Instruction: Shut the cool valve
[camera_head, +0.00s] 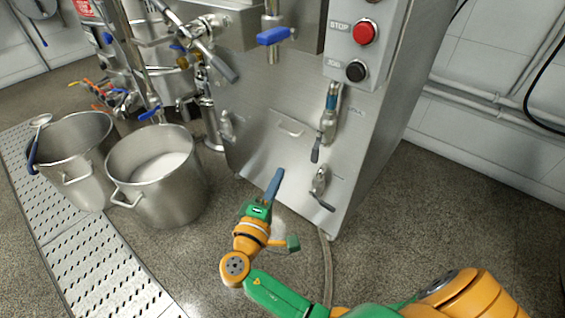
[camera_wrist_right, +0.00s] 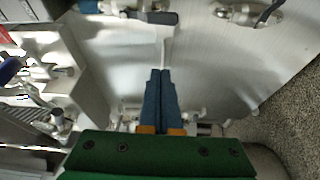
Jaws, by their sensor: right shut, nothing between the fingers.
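The steel mill cabinet (camera_head: 290,135) carries small lever valves on its front. An upper valve (camera_head: 329,115) has its dark lever hanging down; faint lettering beside it is too small to read. A lower valve (camera_head: 320,182) has its lever slanting down to the right. I cannot tell which one is the cool valve. My right gripper (camera_head: 277,174) is shut and empty, its blue-grey fingers in front of the cabinet, left of the lower valve. In the right wrist view its fingers (camera_wrist_right: 160,75) lie together, with a lever valve (camera_wrist_right: 245,14) at the top right. My left gripper is out of view.
A control box with a red stop button (camera_head: 365,32) and black button (camera_head: 356,71) sits above the valves. A blue-handled valve (camera_head: 273,36) is at top centre. Two steel pots, one empty (camera_head: 70,150) and one with white contents (camera_head: 160,185), stand left. A hose (camera_head: 327,265) runs below.

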